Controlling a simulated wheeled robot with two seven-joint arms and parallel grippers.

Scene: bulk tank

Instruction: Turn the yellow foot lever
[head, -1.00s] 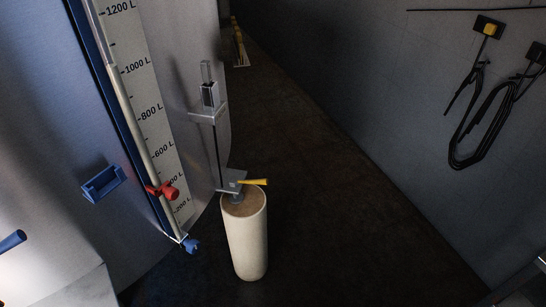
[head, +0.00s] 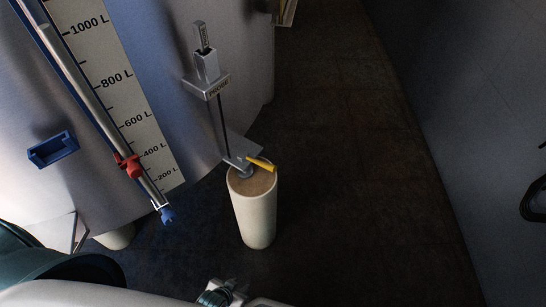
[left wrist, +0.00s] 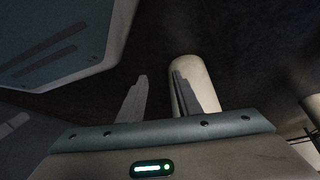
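The yellow foot lever (head: 261,163) sits on top of a cream cylindrical foot (head: 254,215) under the tank, angled down to the right from a grey bracket. My left gripper (head: 230,293) shows only in part at the bottom edge of the head view, below and in front of the foot, apart from the lever. In the left wrist view its two fingers (left wrist: 160,78) are spread with nothing between them. A cream cylinder (left wrist: 190,70) stands behind the right finger there; the lever cannot be made out in that view. My right gripper is not in view.
The tank wall (head: 165,50) rises left and behind the foot. A probe holder (head: 207,85) on a thin rod stands above the lever. A gauge with a red clamp (head: 131,165) and blue valve (head: 167,214) is left. Dark floor (head: 340,200) is clear to the right.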

